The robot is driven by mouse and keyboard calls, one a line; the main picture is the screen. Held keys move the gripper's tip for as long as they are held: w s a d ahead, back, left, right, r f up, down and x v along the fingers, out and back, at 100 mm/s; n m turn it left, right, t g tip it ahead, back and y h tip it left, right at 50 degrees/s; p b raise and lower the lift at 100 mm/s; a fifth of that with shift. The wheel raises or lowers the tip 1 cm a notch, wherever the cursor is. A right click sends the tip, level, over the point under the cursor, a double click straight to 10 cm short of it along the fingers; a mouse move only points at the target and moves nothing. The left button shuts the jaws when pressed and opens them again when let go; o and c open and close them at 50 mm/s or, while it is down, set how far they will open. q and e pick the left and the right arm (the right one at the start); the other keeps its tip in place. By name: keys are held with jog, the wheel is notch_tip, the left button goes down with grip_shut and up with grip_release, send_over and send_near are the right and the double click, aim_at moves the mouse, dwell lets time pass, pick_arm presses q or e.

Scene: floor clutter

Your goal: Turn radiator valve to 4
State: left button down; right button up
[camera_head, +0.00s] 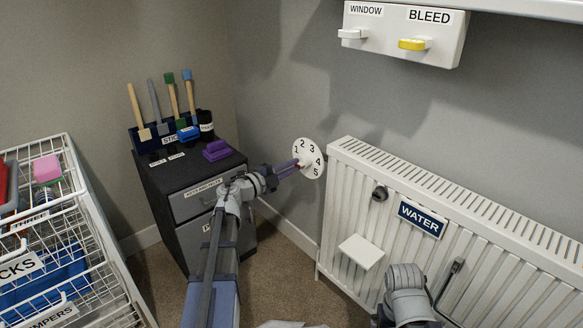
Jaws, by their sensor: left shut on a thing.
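The radiator valve has a white round dial (312,160) numbered 1 to 5, beside the radiator's (345,205) upper left corner. My left gripper (297,164) reaches the dial's left side with its purple-grey fingers and is shut on the valve's knob. The fingers hide most of the knob, and a small red mark shows by their tips. I cannot tell which number the knob points to. The figures 2, 3, 4 and 5 show clearly, and 1 is just above the fingers. Part of my right arm shows at the lower right, but its fingertips are not visible.
A dark drawer cabinet (165,190) with tools and a purple block (216,150) stands left of the dial. A white wire rack (75,190) is at the far left. A WATER sign (422,219) is on the radiator. A WINDOW/BLEED panel (395,55) hangs above.

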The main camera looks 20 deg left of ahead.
pick_arm(q)
jog(key=c, duration=0.9)
grip_release()
jog(key=shift+v, duration=3.95)
